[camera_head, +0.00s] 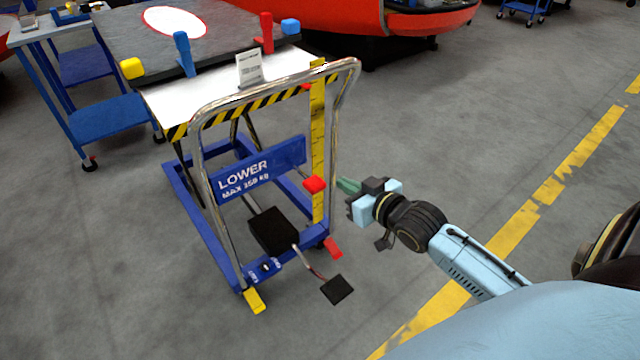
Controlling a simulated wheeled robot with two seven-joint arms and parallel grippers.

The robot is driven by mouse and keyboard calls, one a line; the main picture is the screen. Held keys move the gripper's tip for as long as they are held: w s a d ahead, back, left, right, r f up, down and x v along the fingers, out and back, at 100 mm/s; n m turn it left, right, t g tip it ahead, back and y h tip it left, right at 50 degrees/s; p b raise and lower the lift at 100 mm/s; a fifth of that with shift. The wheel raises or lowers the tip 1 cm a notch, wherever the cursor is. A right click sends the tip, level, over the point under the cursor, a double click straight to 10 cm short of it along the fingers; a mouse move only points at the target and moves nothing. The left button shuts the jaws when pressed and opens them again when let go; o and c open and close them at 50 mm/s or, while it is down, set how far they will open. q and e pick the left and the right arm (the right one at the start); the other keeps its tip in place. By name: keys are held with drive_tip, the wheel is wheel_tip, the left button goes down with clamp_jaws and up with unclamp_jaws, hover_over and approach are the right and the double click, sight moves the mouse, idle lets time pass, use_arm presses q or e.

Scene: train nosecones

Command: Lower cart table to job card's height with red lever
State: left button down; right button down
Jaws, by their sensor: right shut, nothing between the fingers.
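The cart table (193,103) is a lift cart with a white top, a striped edge and a blue base, left of centre. The job card (249,70) stands on the front of its top; its writing is too small to read. The red lever's knob (315,185) is beside the right post of the chrome handle, right of the blue LOWER sign (262,167). My left gripper is out of view.
A yellow measuring strip (318,140) stands upright by the handle. A blue trolley (110,115) is at left.

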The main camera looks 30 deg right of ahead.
sight(320, 182)
drive_tip(key=shift+r, duration=0.15)
